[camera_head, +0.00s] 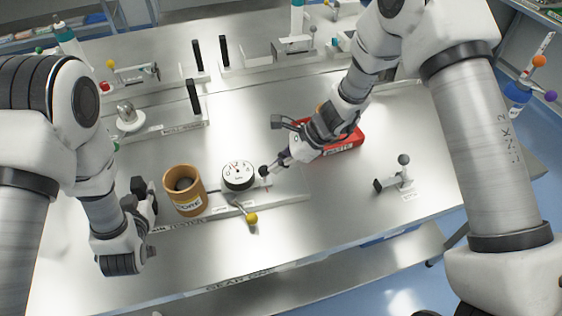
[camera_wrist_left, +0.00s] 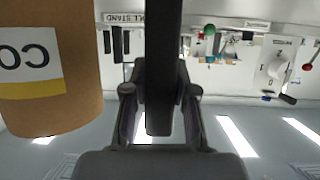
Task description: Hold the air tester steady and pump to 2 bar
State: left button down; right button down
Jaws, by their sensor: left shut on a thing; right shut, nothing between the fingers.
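The air tester's white round gauge (camera_head: 238,174) stands on the bench, its dial facing up. A lever with a yellow knob (camera_head: 251,218) sticks out in front of it. My left gripper (camera_head: 146,194) is left of an orange-brown core (camera_head: 184,192). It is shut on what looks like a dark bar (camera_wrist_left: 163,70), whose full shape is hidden. The core also shows at the left of the left wrist view (camera_wrist_left: 45,70), beside the fingers. My right gripper (camera_head: 272,168) is shut and empty, its tips just right of the gauge. The dial reading is too small to tell.
A red box (camera_head: 345,143) sits behind my right gripper. A small grey stand with a ball knob (camera_head: 400,178) is at the right. A rack with black posts (camera_head: 194,96) and other fixtures line the back. The bench front right is clear.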

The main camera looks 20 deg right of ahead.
jog(key=s+d+f+v, duration=0.1)
jog(key=v, duration=1.2)
jog(key=shift+d+f, duration=0.2)
jog(key=shift+d, duration=0.3)
